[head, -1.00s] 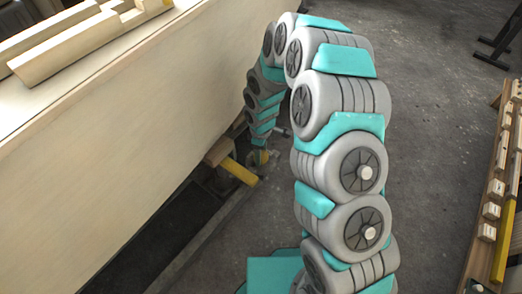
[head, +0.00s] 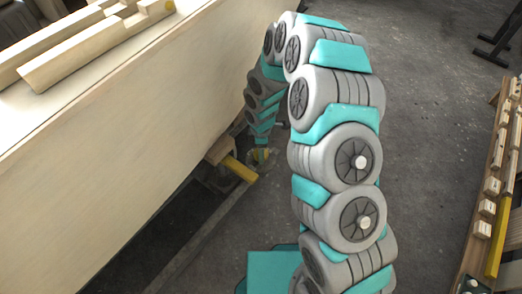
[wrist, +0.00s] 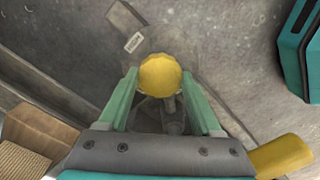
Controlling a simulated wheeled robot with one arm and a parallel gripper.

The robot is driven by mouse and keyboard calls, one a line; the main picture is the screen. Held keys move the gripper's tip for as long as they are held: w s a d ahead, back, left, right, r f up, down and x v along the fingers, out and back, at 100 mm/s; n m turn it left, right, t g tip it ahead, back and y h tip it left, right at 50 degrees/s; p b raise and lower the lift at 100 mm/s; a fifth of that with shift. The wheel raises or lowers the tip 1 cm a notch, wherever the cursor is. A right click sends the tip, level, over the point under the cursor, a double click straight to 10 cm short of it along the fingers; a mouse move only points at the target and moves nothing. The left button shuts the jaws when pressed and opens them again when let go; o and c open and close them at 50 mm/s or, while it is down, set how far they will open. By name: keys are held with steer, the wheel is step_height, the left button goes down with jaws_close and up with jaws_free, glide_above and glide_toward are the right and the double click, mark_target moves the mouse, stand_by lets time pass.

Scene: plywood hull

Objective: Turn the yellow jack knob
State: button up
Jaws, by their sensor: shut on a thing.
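The yellow jack knob (wrist: 160,75) is a round, ridged disc in the middle of the wrist view. The two teal fingers of my gripper (wrist: 160,78) stand on either side of it and are shut on it. A grey jack body shows partly below the knob. In the head view my gripper (head: 261,155) is small and low beside the foot of the hull, and the knob is mostly hidden by it there.
The pale plywood hull (head: 130,110) rises at left. A yellow bar (head: 240,169) sticks out from a wooden block (head: 220,150) close to my gripper. A wooden rack (head: 490,200) stands at right. The concrete floor (head: 430,100) between is clear.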

steer(key=o, duration=1.4)
steer(key=shift+r, duration=0.15)
steer(key=shift+r, duration=3.75)
